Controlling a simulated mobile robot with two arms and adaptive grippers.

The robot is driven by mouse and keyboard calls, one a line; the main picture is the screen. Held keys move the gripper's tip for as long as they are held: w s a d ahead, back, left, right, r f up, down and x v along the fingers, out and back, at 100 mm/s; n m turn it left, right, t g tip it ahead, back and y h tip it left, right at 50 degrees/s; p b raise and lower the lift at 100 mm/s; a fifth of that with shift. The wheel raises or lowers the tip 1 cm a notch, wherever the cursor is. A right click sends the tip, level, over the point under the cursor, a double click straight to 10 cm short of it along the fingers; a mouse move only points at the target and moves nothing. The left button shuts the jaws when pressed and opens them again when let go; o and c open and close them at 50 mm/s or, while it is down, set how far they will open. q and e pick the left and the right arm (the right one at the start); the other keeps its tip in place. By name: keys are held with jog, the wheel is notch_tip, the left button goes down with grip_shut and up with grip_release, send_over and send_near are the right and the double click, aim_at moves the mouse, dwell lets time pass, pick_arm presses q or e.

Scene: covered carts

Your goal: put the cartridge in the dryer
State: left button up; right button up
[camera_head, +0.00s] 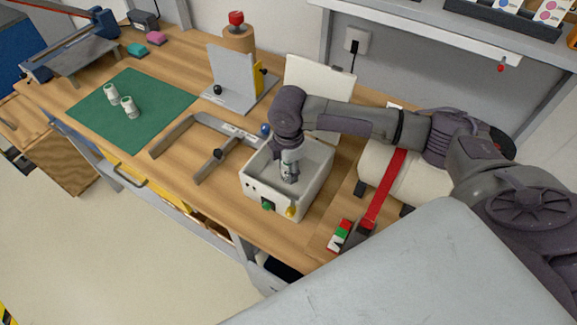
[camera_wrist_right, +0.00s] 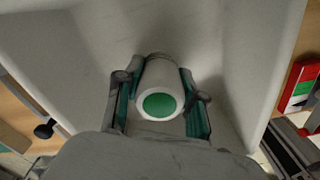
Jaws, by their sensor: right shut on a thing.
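The dryer (camera_head: 258,184) is an open white box on the bench with a grey inside, a raised white lid at its back, and green and yellow knobs on its front. My right gripper (camera_head: 289,175) reaches down inside it. In the right wrist view my right gripper (camera_wrist_right: 160,105) is shut on a white cartridge (camera_wrist_right: 161,88) with a green round end. The dryer's pale inner walls (camera_wrist_right: 235,60) surround it there. Whether the cartridge touches the dryer floor cannot be told. My left gripper is not in view.
The green mat (camera_head: 135,85) lies at left. A grey metal frame (camera_head: 180,133) with a black knob lies left of the dryer. A grey plate stand (camera_head: 232,80) is behind it. A shelf (camera_head: 430,35) overhangs the back.

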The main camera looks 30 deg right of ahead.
jog(key=shift+f, duration=0.1)
jog(key=o, duration=1)
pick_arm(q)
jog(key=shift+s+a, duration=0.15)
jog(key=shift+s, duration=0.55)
pick_arm(e)
jog(key=shift+o, duration=1)
pick_arm(q)
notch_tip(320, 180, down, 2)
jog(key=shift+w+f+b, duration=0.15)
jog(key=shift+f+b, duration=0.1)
jog(key=shift+b, duration=0.9)
pick_arm(e)
notch_tip(320, 180, up, 12)
jog(key=shift+r, duration=0.2)
jog(key=shift+a+f, duration=0.1)
